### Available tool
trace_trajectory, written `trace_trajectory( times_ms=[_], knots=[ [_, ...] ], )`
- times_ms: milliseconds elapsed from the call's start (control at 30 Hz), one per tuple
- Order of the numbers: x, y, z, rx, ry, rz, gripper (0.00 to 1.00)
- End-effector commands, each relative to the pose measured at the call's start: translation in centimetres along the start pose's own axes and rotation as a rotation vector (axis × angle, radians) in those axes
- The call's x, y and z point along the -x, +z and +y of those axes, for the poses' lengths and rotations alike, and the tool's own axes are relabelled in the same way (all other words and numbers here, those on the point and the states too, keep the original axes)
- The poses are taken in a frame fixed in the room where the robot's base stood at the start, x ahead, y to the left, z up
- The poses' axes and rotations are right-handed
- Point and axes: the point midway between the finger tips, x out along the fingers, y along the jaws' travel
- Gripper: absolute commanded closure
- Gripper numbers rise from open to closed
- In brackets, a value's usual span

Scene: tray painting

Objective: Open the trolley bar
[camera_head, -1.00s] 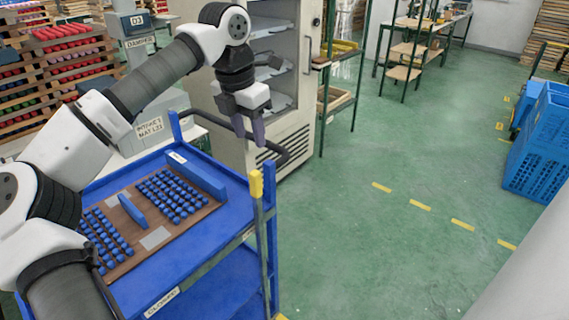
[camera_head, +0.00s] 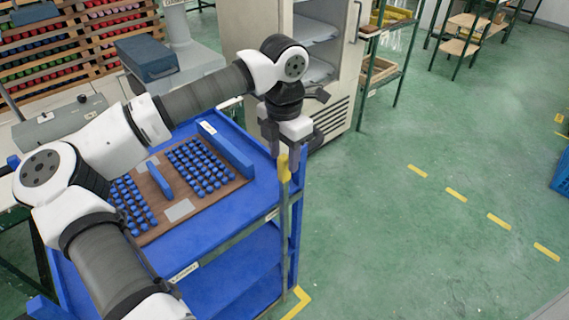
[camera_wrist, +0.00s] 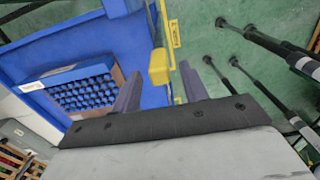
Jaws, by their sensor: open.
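The blue trolley (camera_head: 262,212) stands in front of me with a brown board of blue pieces on top. Its bar is upright at the near right corner, with a yellow top (camera_head: 284,170) and a grey lower part. The yellow top also shows in the wrist view (camera_wrist: 159,66). My gripper (camera_head: 284,152) is open and points down just above the bar's top in the head view. In the wrist view my gripper (camera_wrist: 160,72) has its two purple-grey fingers apart, with the yellow top between them in the picture. I cannot tell whether they touch it.
A pale cabinet (camera_head: 345,100) with shelves stands behind the trolley, and a green-framed rack (camera_head: 385,72) is to its right. A dark curved handle is at the trolley's back. Green floor (camera_head: 400,240) with yellow dashes is free on the right.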

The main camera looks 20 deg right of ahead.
Motion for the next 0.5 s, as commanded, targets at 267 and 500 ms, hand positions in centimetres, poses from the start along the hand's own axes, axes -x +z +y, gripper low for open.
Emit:
trace_trajectory(
  times_ms=[267,500],
  knots=[
    [-3.8,0.0,0.0,0.000,-0.002,0.000,0.56],
    [-4.7,0.0,0.0,0.000,0.001,-0.001,0.56]
  ],
)
